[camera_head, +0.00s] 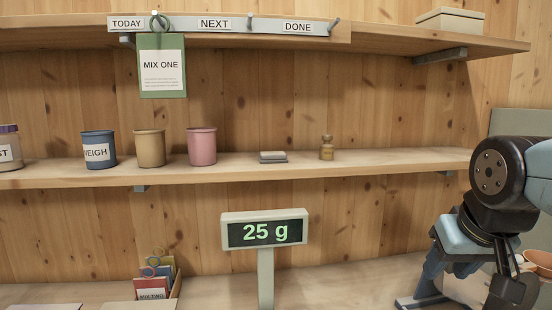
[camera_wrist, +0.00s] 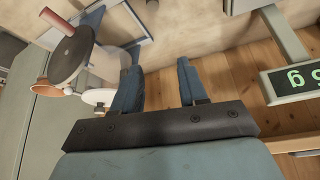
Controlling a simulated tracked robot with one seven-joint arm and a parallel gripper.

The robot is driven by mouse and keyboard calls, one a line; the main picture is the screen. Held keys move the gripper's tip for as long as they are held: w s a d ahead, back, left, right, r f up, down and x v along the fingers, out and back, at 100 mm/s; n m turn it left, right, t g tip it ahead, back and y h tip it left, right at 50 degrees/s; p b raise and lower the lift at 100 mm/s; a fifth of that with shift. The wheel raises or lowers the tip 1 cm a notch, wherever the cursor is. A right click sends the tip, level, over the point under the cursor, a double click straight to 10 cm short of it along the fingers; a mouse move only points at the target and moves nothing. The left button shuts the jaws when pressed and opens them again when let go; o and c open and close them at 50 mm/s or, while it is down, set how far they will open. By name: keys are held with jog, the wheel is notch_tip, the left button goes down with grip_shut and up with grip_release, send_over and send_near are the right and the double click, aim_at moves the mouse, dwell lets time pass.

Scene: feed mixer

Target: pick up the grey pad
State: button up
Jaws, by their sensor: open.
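The grey pad (camera_head: 273,157) is a small flat block, apparently layered, lying on the middle wooden shelf (camera_head: 230,170), right of the pink cup. My gripper (camera_wrist: 159,72) is open, with two blue-grey fingers apart and nothing between them in the wrist view. The pad is not seen in the wrist view.
A small brass-coloured weight (camera_head: 327,148) stands right of the pad; a pink cup (camera_head: 202,146) stands left. A scale display (camera_head: 265,231) reading 25 g rises below the shelf. An orange bowl (camera_head: 538,259) is beside my arm. The shelf's right end is clear.

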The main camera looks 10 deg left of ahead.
jog(key=shift+o, duration=1.4)
jog(key=shift+w+a+r+n, duration=0.1)
jog(key=shift+r+n, duration=0.1)
jog(key=shift+n, duration=0.1)
jog(key=o, duration=0.6)
jog(key=w+a+r+n, duration=0.4)
jog(key=n, duration=0.4)
jog(key=shift+w+a+r+n, duration=0.15)
jog(key=shift+a+r+n, duration=0.15)
jog(key=shift+r, duration=0.1)
jog(key=shift+o, duration=1)
jog(key=w+a+r+n, duration=0.3)
jog(key=a+n, duration=0.3)
jog(key=n, duration=0.2)
jog(key=shift+w+r, duration=0.2)
jog(key=shift+r, duration=0.45)
jog(key=w+a+r+n, duration=0.1)
jog(key=a+r+n, duration=0.2)
jog(key=a+n, duration=0.35)
jog(key=w+a+r+n+t, duration=0.1)
jog(key=a+r+n, duration=0.2)
jog(key=a+n, duration=0.35)
jog(key=w+a+r+n, duration=0.1)
jog(key=a+r+n, duration=0.2)
jog(key=a+n, duration=0.35)
send_near(273, 153)
jog(key=x, duration=0.3)
jog(key=shift+w+f, duration=0.3)
jog(key=shift+x, duration=2.5)
